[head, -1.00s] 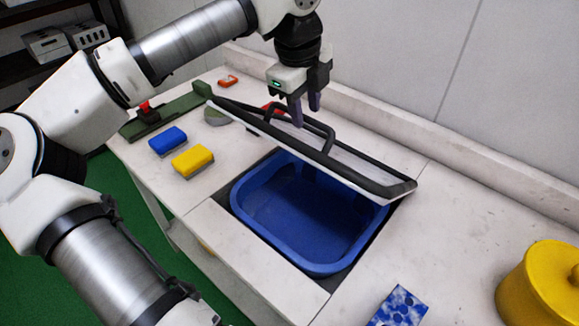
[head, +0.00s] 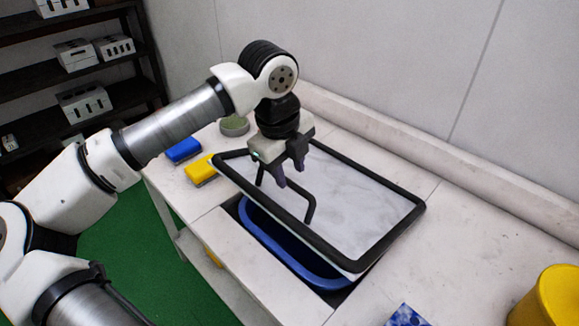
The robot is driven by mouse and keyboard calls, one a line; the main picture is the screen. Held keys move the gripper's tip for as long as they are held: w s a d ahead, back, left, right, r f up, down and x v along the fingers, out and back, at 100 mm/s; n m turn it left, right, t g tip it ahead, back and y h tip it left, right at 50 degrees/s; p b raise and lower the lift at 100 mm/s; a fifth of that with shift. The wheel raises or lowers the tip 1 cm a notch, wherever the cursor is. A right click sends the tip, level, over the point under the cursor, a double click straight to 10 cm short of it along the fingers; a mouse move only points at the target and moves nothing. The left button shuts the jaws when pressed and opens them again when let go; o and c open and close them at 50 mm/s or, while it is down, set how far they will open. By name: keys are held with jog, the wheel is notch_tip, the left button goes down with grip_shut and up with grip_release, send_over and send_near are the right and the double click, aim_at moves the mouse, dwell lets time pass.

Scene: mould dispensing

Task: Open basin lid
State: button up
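The basin lid (head: 365,205) is a pale panel with a thick black rim and a black bar handle (head: 311,208) on its upper face. It is tilted over the blue basin (head: 290,258), with its near edge raised above the opening. The basin is sunk in the worktop; only its near side shows, and the lid hides the rest. My gripper (head: 290,177) points down over the lid's left part, close to the handle. Its two dark fingers are apart with nothing visible between them. Whether a finger touches the handle or lid, I cannot tell.
A yellow sponge (head: 200,170), a blue sponge (head: 184,150) and a round greenish dish (head: 234,126) lie left of the lid. A blue patterned box (head: 406,316) and a yellow pot (head: 559,296) stand at the front right. The worktop (head: 470,235) right of the lid is clear.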

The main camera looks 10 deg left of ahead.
notch_tip(320, 180, up, 16)
jog(key=w+d+p, duration=0.1)
jog(key=w+p, duration=0.1)
jog(key=p, duration=0.5)
jog(key=shift+d+f+p, duration=0.15)
jog(key=shift+p, duration=0.15)
dwell(0.8)
jog(key=shift+f+b, duration=0.1)
jog(key=shift+b, duration=0.2)
dwell(0.4)
